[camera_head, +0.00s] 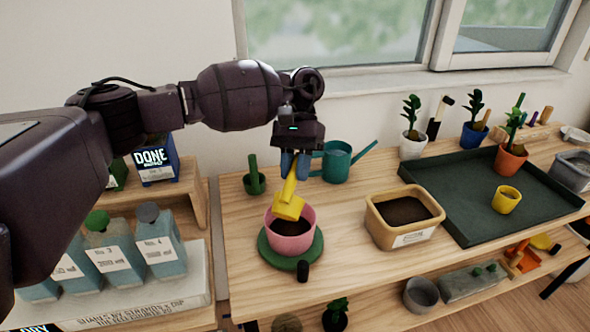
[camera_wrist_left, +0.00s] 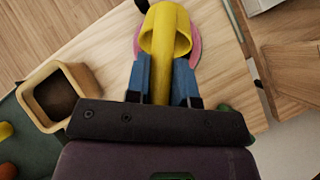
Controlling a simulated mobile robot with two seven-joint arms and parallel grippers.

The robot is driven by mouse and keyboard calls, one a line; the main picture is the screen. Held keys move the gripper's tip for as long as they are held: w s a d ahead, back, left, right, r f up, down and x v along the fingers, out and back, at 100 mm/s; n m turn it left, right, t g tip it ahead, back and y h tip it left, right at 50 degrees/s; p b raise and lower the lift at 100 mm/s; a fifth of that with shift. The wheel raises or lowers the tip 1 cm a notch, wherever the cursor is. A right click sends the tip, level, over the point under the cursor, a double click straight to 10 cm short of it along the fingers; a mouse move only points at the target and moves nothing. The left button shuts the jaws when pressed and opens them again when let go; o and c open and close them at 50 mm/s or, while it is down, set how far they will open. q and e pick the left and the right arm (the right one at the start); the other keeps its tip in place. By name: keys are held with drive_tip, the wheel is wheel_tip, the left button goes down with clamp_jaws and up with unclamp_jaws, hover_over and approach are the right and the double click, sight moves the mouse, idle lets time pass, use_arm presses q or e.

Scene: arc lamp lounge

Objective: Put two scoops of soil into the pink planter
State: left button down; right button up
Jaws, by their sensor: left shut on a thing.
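The pink planter (camera_head: 289,240) stands upright on a green round mat (camera_head: 312,262), with dark soil showing inside. My left gripper (camera_head: 295,165) is shut on a yellow scoop (camera_head: 288,203), whose head is tilted down over the planter. In the left wrist view my gripper (camera_wrist_left: 163,85) has the yellow scoop (camera_wrist_left: 170,30) between its blue fingers, and the pink planter (camera_wrist_left: 197,42) is partly hidden behind it. A tan tub (camera_head: 403,236) of dark soil stands to the right; it also shows in the left wrist view (camera_wrist_left: 95,80). My right gripper is not seen.
A dark green tray (camera_head: 465,170) with a yellow pot (camera_head: 506,200) and an orange potted plant (camera_head: 511,158) lies right of the tub. Blue bottles (camera_head: 160,243) stand at left.

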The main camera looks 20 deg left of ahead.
use_arm(q)
drive_tip(key=shift+r+t, duration=0.35)
drive_tip(key=shift+t, duration=0.65)
drive_tip(key=shift+r+t, duration=0.1)
drive_tip(key=shift+t, duration=0.5)
drive_tip(key=t, duration=0.1)
drive_tip(key=r+t+p, duration=0.1)
drive_tip(key=t, duration=0.1)
drive_tip(key=shift+s, duration=0.1)
drive_tip(key=shift+t, duration=0.6)
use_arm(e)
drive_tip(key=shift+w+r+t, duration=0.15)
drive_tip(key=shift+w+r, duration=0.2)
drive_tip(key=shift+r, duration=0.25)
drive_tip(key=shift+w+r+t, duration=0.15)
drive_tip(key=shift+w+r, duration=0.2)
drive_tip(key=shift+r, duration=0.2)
use_arm(q)
drive_tip(key=shift+r+m+t, duration=0.2)
drive_tip(key=shift+m+t, duration=0.1)
drive_tip(key=shift+t, duration=0.6)
drive_tip(key=shift+r+t, duration=0.25)
drive_tip(key=shift+t, duration=1.05)
drive_tip(key=shift+r, duration=0.1)
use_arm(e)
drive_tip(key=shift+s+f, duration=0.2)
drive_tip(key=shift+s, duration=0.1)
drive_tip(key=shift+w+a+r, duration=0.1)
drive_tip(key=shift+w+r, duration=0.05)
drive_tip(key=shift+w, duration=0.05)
